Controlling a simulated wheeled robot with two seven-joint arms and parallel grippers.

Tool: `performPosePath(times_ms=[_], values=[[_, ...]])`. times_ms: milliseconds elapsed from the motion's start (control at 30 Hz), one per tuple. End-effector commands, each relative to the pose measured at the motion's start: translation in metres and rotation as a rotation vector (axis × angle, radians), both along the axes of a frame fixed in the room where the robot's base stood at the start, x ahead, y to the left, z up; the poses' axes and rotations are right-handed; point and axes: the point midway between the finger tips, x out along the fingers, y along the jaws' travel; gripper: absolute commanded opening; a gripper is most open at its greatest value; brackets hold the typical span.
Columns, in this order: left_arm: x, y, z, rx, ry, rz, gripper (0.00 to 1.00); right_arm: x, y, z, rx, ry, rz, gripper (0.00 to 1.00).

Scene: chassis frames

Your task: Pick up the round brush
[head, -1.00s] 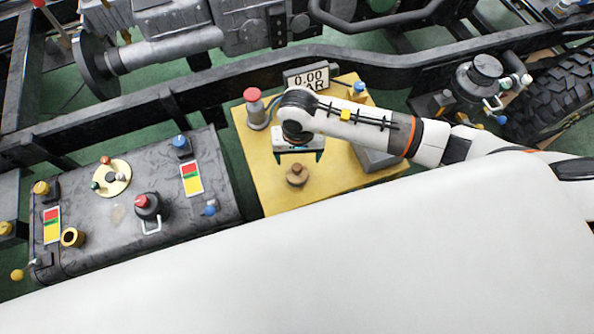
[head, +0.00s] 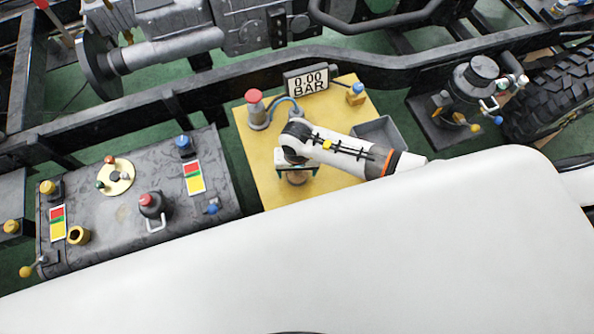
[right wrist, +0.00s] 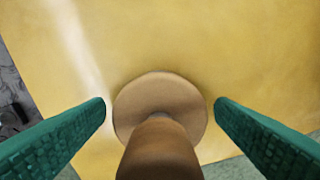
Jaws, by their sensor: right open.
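The round brush (right wrist: 160,150) is brown, with a wide round disc and a thicker knob or handle toward the camera. It stands on the yellow board (head: 258,160). In the head view the brush (head: 297,178) is partly hidden under my right gripper (head: 297,172). In the right wrist view my right gripper (right wrist: 160,108) is open, with one green finger on each side of the brush. Gaps show between both fingertips and the disc, so the fingers appear not to touch it. My left gripper is not in view.
On the yellow board stand a red-topped device (head: 257,112), a 0.00 BAR display (head: 307,82), a blue-capped fitting (head: 356,94) and a grey bin (head: 385,132). A dark tank (head: 120,235) with fittings lies to the left. A black frame rail (head: 215,82) runs behind.

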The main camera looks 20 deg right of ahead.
Motion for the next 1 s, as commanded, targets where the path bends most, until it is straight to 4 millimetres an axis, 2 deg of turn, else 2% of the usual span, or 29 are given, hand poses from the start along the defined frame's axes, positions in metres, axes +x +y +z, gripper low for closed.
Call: performPosePath(times_ms=[67, 300, 367, 667, 767, 1000], values=[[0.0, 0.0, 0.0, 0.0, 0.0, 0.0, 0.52, 0.0, 0.0, 0.0, 0.0, 0.0, 0.0, 0.78], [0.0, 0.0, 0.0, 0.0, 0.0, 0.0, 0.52, 0.0, 0.0, 0.0, 0.0, 0.0, 0.0, 0.39], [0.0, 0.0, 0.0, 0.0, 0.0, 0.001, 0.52, 0.0, 0.0, 0.0, 0.0, 0.0, 0.0, 0.31], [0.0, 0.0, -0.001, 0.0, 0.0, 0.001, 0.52, 0.001, 0.0, 0.006, 0.001, -0.002, 0.001, 0.31], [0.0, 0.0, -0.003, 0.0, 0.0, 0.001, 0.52, 0.002, 0.0, 0.02, 0.0, -0.006, 0.002, 0.31], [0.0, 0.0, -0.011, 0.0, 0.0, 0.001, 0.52, 0.002, 0.0, 0.066, 0.0, -0.006, 0.002, 0.31]])
